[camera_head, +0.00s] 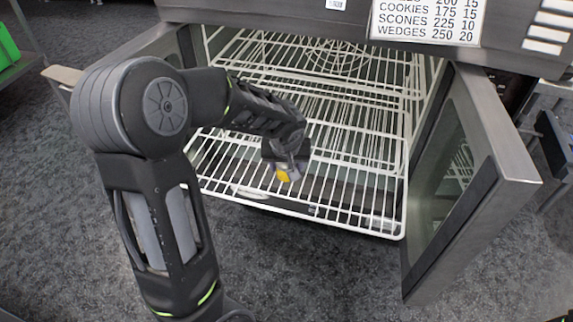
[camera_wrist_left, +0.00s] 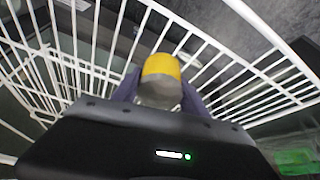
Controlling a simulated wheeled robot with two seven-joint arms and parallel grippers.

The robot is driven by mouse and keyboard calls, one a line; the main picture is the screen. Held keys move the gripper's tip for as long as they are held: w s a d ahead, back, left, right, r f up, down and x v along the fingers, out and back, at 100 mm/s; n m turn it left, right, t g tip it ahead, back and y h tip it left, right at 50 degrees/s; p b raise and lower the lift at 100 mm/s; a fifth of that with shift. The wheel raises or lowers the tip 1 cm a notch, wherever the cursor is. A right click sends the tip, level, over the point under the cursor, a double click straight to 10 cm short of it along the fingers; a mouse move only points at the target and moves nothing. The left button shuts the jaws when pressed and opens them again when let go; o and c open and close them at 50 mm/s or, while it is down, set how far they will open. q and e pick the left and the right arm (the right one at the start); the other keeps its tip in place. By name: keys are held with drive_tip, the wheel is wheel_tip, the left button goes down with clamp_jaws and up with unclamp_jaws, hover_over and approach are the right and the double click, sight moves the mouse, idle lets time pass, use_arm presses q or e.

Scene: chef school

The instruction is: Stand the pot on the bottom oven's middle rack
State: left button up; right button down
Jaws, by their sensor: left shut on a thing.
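The pot (camera_head: 283,175) is a small grey thing with a yellow part. My left gripper (camera_head: 287,158) reaches into the open oven and is shut on it, above the front part of a pulled-out white wire rack (camera_head: 352,222). In the left wrist view the pot (camera_wrist_left: 160,78) sits between the dark fingers of the gripper (camera_wrist_left: 160,98), with rack wires behind it. I cannot tell whether the pot touches the wires. Another white rack (camera_head: 405,93) lies higher in the oven. Which level the pulled-out rack is on is hard to tell. My right gripper is not in view.
The oven's doors stand open on both sides; the right door (camera_head: 497,145) and left door edge (camera_head: 62,75) flank the opening. A baking chart (camera_head: 428,20) is on the panel above. The right side of the pulled-out rack is empty.

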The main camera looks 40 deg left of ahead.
use_arm(q)
drive_tip(key=shift+f, duration=0.2)
drive_tip(key=o, duration=1.5)
drive_tip(key=shift+r, duration=0.1)
drive_tip(key=shift+r+p, duration=0.3)
drive_tip(key=p+v, duration=0.2)
drive_tip(key=v, duration=0.9)
drive_tip(key=shift+s+d+r, duration=0.2)
drive_tip(key=shift+d+r, duration=0.05)
drive_tip(key=shift+r, duration=0.05)
